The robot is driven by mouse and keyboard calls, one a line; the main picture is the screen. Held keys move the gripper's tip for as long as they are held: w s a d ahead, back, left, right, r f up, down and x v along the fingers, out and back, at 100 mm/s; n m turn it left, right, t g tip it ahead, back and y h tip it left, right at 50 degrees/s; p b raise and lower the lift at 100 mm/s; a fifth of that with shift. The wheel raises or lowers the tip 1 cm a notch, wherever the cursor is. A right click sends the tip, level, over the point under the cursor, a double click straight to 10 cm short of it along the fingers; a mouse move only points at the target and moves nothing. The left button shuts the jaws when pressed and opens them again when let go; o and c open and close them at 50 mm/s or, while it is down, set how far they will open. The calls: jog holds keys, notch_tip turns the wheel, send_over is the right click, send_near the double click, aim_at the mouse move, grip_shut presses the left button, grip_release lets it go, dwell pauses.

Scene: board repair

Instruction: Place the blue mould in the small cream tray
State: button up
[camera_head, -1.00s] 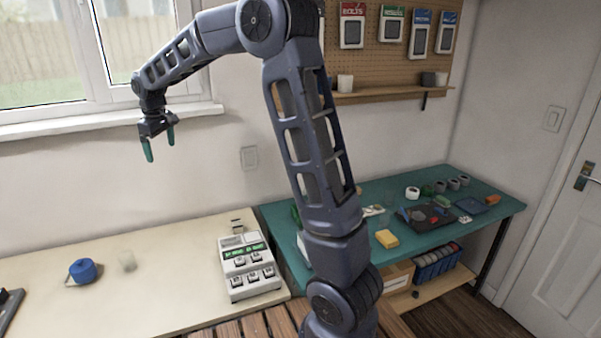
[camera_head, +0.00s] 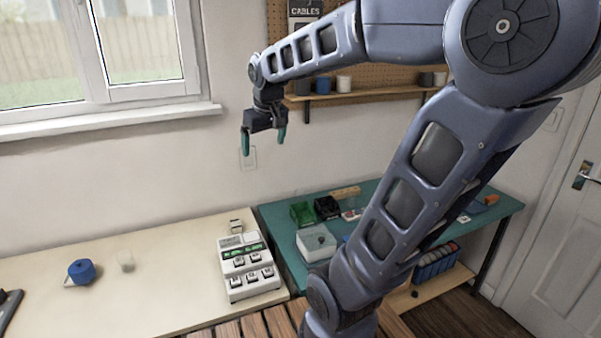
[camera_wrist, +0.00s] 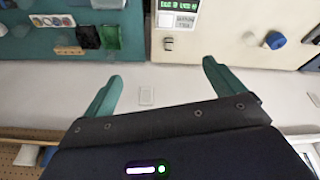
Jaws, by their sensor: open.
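My gripper (camera_head: 264,143) is open and empty, high in front of the wall above the benches. Its green fingers also show spread apart in the wrist view (camera_wrist: 162,75). A blue rounded object (camera_head: 82,271) sits on the cream bench at the left, with a beige edge under it; it also shows in the wrist view (camera_wrist: 275,40). I cannot tell whether it is the blue mould. A whitish box (camera_head: 316,242) stands on the teal bench; I cannot make out a small cream tray for certain. My arm hides part of the teal bench.
A white device with keys (camera_head: 248,266) stands at the cream bench's right end. A translucent cup (camera_head: 126,261) is beside the blue object. Green (camera_head: 302,213) and black (camera_head: 327,207) bins stand on the teal bench. A shelf (camera_head: 350,95) holds cups. Much of the cream bench is clear.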

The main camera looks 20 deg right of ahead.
jog(key=s+d+f+m, duration=0.1)
jog(key=s+d+f, duration=0.1)
jog(key=s, duration=0.4)
jog(key=s+d+f+m, duration=0.2)
jog(key=s+d+f, duration=0.1)
jog(key=s+d, duration=0.1)
jog(key=shift+s+t, duration=0.4)
jog(key=shift+s, duration=0.5)
